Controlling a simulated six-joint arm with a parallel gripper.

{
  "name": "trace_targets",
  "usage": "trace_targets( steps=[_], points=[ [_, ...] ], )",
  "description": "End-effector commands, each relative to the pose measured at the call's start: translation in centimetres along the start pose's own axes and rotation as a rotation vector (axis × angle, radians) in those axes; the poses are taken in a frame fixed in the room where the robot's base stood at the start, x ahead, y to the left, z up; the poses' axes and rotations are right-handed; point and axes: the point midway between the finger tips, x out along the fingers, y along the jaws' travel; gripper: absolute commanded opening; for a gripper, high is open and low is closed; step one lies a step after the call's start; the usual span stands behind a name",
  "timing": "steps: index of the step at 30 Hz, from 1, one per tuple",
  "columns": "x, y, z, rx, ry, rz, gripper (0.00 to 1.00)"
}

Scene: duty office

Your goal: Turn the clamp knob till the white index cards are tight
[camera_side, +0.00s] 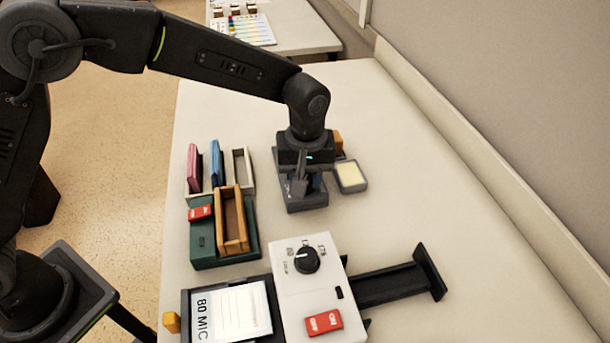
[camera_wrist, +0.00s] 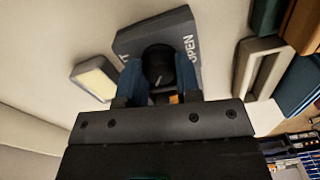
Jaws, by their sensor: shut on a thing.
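The clamp shows as a dark grey block (camera_side: 307,203) below my wrist, and in the wrist view as a grey plate (camera_wrist: 135,40) marked OPEN on its right side. Its round black knob (camera_wrist: 158,62), with a pale pointer line, stands on the plate. My gripper (camera_side: 299,187) points down over the clamp. In the wrist view its two blue-grey fingers (camera_wrist: 159,80) are shut on the knob, one on each side. The side view mostly hides the knob behind my gripper. I cannot make out the white index cards in the clamp.
A small grey tray with a cream pad (camera_side: 351,176) sits right of the clamp. A green box with a wooden tray (camera_side: 232,222) and a divided rack (camera_side: 243,172) stand left. A white-topped machine with a dial (camera_side: 308,283) is nearer the camera. The table's right side is clear.

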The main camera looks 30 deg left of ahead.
Motion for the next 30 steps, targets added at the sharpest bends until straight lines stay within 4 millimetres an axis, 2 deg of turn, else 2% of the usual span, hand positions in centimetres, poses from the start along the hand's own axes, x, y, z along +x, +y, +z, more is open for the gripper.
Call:
trace_targets(
  steps=[10,26,27,30],
  points=[
    [-0.06,0.0,-0.01,0.15,0.004,0.001,0.08],
    [-0.07,0.0,-0.01,0.174,0.005,0.001,0.08],
    [-0.07,0.0,-0.01,0.174,0.005,0.001,0.35],
    [-0.06,0.0,-0.01,0.174,0.005,0.001,0.45]
  ],
)
